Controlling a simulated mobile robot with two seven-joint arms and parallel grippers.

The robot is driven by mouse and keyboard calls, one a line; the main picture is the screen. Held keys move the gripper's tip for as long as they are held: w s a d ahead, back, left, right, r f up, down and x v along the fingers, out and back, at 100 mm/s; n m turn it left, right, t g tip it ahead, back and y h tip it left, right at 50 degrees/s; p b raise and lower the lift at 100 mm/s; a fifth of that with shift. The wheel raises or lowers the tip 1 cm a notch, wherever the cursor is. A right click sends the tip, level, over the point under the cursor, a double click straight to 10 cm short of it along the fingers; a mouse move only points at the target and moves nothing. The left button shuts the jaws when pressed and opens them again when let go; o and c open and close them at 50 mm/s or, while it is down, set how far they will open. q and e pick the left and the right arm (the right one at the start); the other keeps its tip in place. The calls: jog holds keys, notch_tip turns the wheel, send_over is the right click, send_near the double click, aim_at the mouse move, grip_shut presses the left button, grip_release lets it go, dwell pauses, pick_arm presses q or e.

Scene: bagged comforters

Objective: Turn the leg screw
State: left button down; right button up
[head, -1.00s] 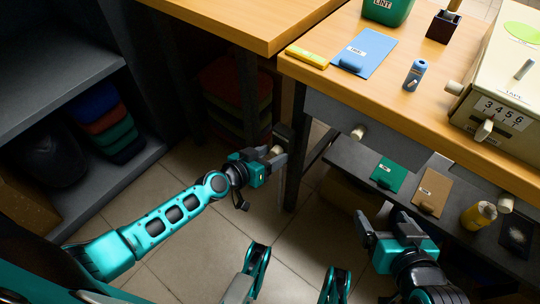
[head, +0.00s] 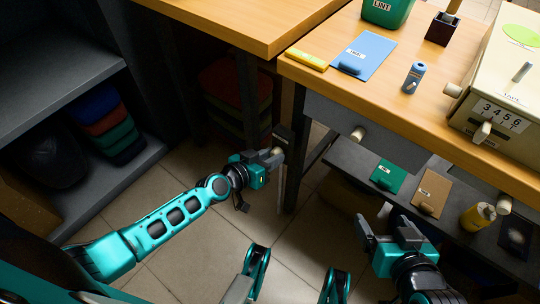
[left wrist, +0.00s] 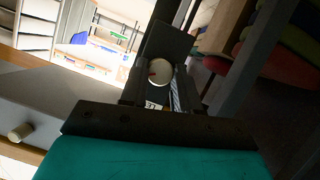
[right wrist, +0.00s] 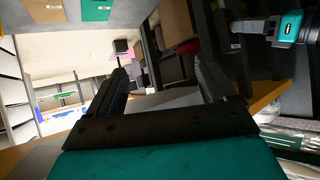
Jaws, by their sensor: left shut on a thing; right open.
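The leg screw shows in the left wrist view as a round cream knob (left wrist: 158,73) with a small red mark. It sits between the fingers of my left gripper (left wrist: 156,92), in front of a dark plate. In the head view my left gripper (head: 274,154) is at the desk's dark front leg, shut on the screw; fingers and shadow hide most of the screw there. My right gripper (head: 387,230) is open and empty, in front of the low shelf and apart from everything.
The wooden desk (head: 415,112) carries a blue card, a yellow block, a blue bottle and a cream box with dials. Its drawer knob (head: 358,133) sticks out right of the leg. Green and brown cards and a yellow bottle (head: 477,215) are on the low shelf. Floor between my arms is clear.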

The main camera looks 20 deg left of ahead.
pick_arm(q)
jog(key=shift+s+d+m+t+y+p, duration=0.1)
jog(key=shift+m+t+y+p, duration=0.15)
jog(key=shift+m+y+p, duration=0.65)
jog(key=shift+d+m+t+y+p, duration=0.15)
jog(key=shift+m+t+y+p, duration=0.2)
jog(key=shift+m+p, duration=0.95)
jog(key=shift+s+d+m+t+y+p, duration=0.1)
jog(key=shift+m+t+y+p, duration=0.1)
jog(key=shift+m+y+p, duration=0.85)
pick_arm(e)
jog(key=shift+h, duration=0.3)
jog(key=shift+s+d+r+p, duration=0.1)
jog(key=shift+d+r, duration=0.2)
jog(key=shift+r, duration=0.4)
jog(key=shift+s+d+r+p, duration=0.15)
jog(key=shift+d+r, duration=0.1)
jog(key=shift+r, duration=0.45)
jog(key=shift+s+d+r+p, duration=0.1)
jog(key=shift+d+r, duration=0.2)
jog(key=shift+r, duration=0.4)
pick_arm(q)
jog(key=shift+h, duration=0.3)
pick_arm(e)
jog(key=shift+a, duration=0.1)
pick_arm(q)
jog(key=c, duration=0.8)
grip_release()
pick_arm(e)
jog(key=shift+r, duration=0.1)
